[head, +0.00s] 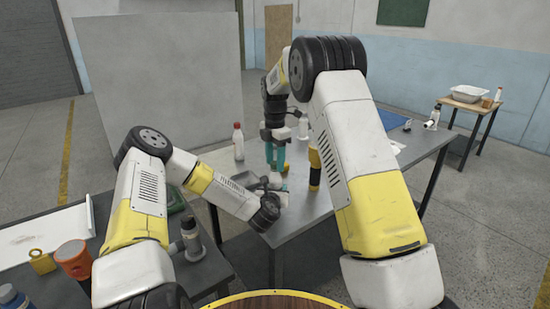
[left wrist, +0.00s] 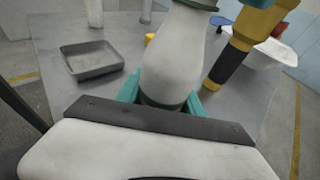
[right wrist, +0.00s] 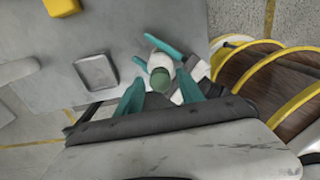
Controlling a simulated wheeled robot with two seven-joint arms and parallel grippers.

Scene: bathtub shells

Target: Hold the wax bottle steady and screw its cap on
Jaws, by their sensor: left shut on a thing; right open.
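The white wax bottle (left wrist: 172,60) fills the middle of the left wrist view, slightly tilted there. My left gripper (left wrist: 165,100) is shut on its lower part, one teal finger on each side. In the right wrist view a round green cap (right wrist: 160,79) shows at the end of the white bottle (right wrist: 160,60). I cannot tell how far it is screwed on. My right gripper (head: 276,168) points down above the bottle (head: 276,183) in the head view. Its open teal fingers lie either side of the cap in the right wrist view; contact is unclear.
A grey tray (left wrist: 92,60) lies on the table near the bottle. A black-and-yellow upright object (head: 314,168) stands close beside my right gripper. A white bottle with a red cap (head: 238,142) stands behind. The table's right part (head: 370,165) is partly hidden by my right arm.

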